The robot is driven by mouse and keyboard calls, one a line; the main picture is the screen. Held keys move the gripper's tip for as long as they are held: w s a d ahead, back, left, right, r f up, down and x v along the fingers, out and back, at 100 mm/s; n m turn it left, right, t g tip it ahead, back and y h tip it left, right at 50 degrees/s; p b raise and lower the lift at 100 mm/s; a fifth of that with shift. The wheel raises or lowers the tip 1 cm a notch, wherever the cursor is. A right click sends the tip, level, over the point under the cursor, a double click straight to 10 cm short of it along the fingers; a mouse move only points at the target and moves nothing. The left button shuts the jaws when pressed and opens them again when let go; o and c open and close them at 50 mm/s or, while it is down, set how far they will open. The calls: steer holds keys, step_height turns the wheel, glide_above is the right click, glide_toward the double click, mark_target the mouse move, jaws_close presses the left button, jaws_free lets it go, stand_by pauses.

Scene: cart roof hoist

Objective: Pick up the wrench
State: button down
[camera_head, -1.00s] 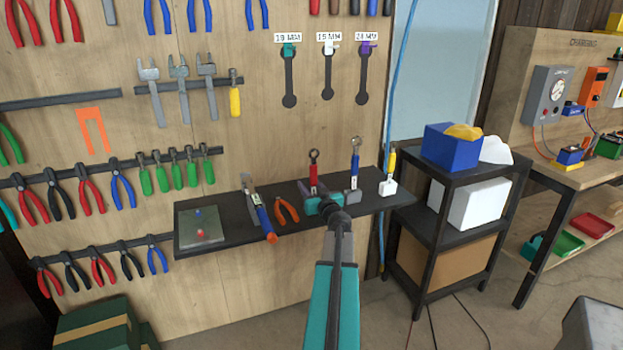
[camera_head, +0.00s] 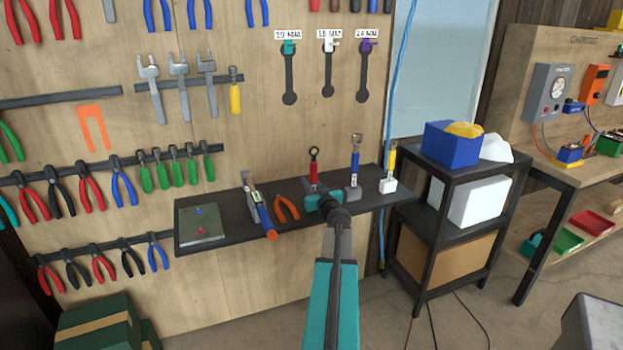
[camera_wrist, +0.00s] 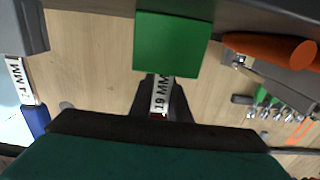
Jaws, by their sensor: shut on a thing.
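Several wrenches stand upright in small blocks on the dark shelf (camera_head: 245,229). The red-handled wrench (camera_head: 313,173) has its ring end up, and its white label reads 19 MM in the wrist view (camera_wrist: 161,97). My gripper (camera_wrist: 163,100) has its dark jaws on both sides of this wrench near the label, shut on it. In the head view my gripper (camera_head: 318,197) hides the wrench's lower part. A green block (camera_wrist: 172,44) lies beyond the label in the wrist view. I cannot tell whether the wrench still sits in it.
A blue-handled wrench (camera_head: 355,168) and a yellow-handled one (camera_head: 391,160) stand to the right. A black cart (camera_head: 430,225) stands right.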

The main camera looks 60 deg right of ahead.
steer(key=shift+r, duration=0.15)
step_height(320, 180, up, 10)
steer(key=shift+b, duration=0.45)
stand_by(0.4)
stand_by(0.5)
